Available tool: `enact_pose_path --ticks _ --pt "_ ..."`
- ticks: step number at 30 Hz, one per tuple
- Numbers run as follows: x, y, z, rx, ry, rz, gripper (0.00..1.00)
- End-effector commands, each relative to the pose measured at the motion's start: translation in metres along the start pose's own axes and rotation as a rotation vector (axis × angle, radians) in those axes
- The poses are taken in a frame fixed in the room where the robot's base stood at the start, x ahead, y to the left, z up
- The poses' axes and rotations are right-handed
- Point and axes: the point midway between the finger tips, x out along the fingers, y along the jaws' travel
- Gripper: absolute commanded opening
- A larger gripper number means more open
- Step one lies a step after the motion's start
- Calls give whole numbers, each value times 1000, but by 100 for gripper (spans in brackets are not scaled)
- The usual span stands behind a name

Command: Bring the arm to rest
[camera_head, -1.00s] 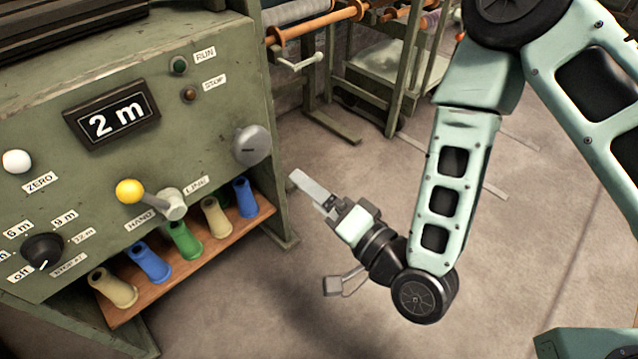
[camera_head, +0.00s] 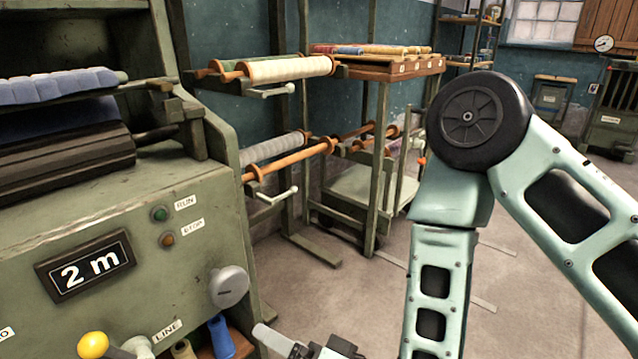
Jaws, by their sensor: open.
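My gripper (camera_head: 272,336) shows only in part at the bottom edge of the head view, with its pale flat finger pointing up and left. It is open, and nothing shows between its jaws. It hangs in front of the lower right corner of the green machine (camera_head: 120,225), right of the grey knob. My mint-green arm (camera_head: 440,290) rises from the bottom to a big dark elbow joint (camera_head: 468,115), then slopes down to the right. My wrist is mostly cut off by the frame.
A blue spool (camera_head: 221,337) sits below. Racks with fabric rolls (camera_head: 290,69) stand behind. Open floor (camera_head: 530,290) lies around my arm.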

Motion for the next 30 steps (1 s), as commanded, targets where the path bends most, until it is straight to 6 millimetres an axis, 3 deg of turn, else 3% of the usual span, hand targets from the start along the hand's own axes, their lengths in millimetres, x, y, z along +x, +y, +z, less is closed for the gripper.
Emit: enact_pose_path --ticks 5,11,20,30 --pt "3 -4 -5 -216 -194 137 96" --pt "-19 -1 -16 -414 -407 322 96" --pt "-94 -9 -42 -595 -715 602 96" --pt "-195 -42 -55 -624 -1013 803 96"
